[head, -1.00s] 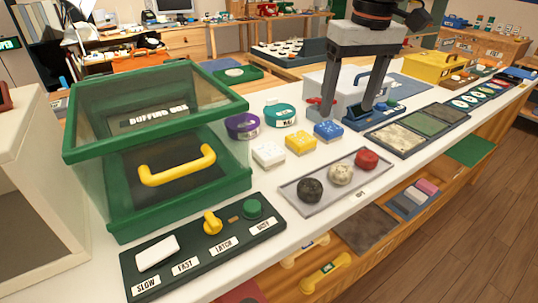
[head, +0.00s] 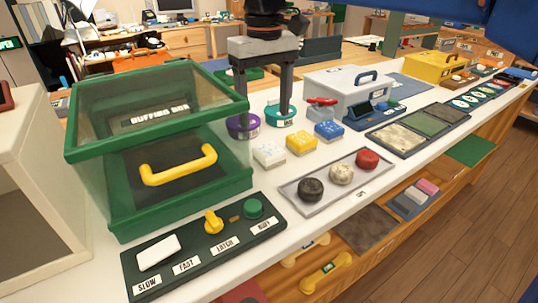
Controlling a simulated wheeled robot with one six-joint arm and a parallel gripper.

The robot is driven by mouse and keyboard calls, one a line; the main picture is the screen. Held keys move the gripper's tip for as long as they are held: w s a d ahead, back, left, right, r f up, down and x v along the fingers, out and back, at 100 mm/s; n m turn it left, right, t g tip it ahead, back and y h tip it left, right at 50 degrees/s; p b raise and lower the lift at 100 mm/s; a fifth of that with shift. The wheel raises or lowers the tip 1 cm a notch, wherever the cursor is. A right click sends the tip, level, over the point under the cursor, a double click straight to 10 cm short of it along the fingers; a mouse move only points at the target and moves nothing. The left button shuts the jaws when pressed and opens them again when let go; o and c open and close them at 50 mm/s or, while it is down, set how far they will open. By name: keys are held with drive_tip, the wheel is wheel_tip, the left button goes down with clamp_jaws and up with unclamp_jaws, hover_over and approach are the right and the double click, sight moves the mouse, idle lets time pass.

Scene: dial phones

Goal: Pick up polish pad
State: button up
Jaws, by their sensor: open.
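I cannot tell for sure which thing is the polish pad. Candidates are three small blocks, white (head: 269,154), yellow (head: 300,140) and blue (head: 328,132), in a row on the white counter. Three round balls or pads, black (head: 311,189), cream (head: 341,173) and red (head: 367,160), sit in a grey tray (head: 333,197). My gripper (head: 263,113) is open and empty, pointing down. Its fingers appear over or behind the purple tin (head: 241,128) and the teal tin (head: 282,115); contact cannot be told.
A green buffing box (head: 160,150) with a clear lid and yellow handle stands at left. A control panel (head: 205,248) lies before it. A white case (head: 345,90), red-levered blue device (head: 372,115) and texture plates (head: 404,136) stand to the right.

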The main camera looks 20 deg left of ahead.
sight(267, 147)
drive_tip(key=f, duration=1)
drive_tip(key=shift+w+d+f, duration=0.15)
drive_tip(key=shift+w+f, duration=0.1)
drive_tip(key=c, duration=1.2)
